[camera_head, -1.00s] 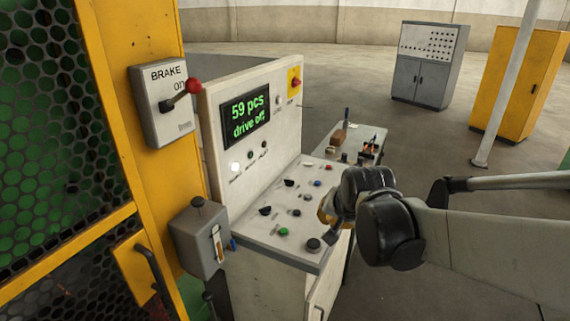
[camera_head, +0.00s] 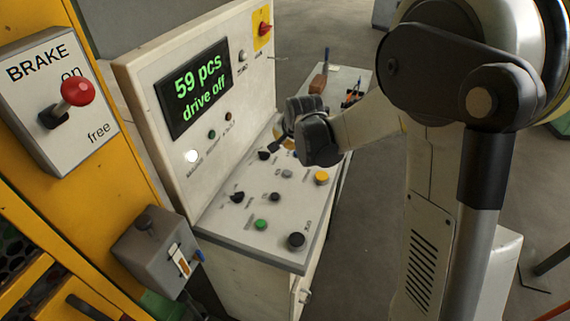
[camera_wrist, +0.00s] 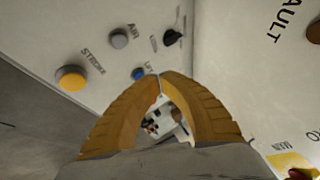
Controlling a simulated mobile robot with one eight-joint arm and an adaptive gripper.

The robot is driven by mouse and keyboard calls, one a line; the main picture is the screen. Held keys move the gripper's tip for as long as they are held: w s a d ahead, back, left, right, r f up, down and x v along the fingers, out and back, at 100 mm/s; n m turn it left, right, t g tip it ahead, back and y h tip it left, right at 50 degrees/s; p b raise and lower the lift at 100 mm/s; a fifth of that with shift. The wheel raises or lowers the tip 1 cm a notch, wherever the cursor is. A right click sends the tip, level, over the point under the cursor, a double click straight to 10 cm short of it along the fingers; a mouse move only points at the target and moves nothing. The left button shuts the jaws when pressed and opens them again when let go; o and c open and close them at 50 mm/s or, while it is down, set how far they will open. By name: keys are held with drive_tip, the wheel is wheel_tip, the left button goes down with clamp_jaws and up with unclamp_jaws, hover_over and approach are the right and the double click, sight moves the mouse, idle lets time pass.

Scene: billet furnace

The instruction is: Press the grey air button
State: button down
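The grey air button (camera_wrist: 120,38) shows at the upper left of the wrist view, beside the label AIR. In the head view a small grey button (camera_head: 287,174) is on the sloped desk, left of the yellow button. My gripper (camera_wrist: 159,76) has its two yellow curved fingers together at the tips, with nothing between them. The tips appear to the lower right of the grey button in the wrist view, apart from it. In the head view my gripper (camera_head: 286,144) is over the back part of the desk, its fingers partly hidden by the wrist.
A yellow STROKE button (camera_wrist: 71,77) and a blue button (camera_wrist: 138,73) sit close to the grey one. Black knobs, a green button (camera_head: 261,225) and a large black button (camera_head: 296,240) share the desk. The upright display panel (camera_head: 199,86) rises behind.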

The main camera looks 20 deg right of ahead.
sight(285, 170)
drive_tip(key=shift+s, duration=0.2)
wheel_tip(285, 170, down, 9)
drive_tip(key=b, duration=0.6)
drive_tip(key=shift+r+b, duration=0.15)
drive_tip(key=shift+b, duration=0.15)
idle(1.2)
drive_tip(key=shift+f+b, duration=0.4)
drive_tip(key=shift+f+b, duration=0.4)
drive_tip(key=shift+f, duration=0.05)
idle(0.4)
drive_tip(key=shift+r, duration=0.15)
drive_tip(key=shift+r+p, duration=0.6)
drive_tip(key=shift+r, duration=0.15)
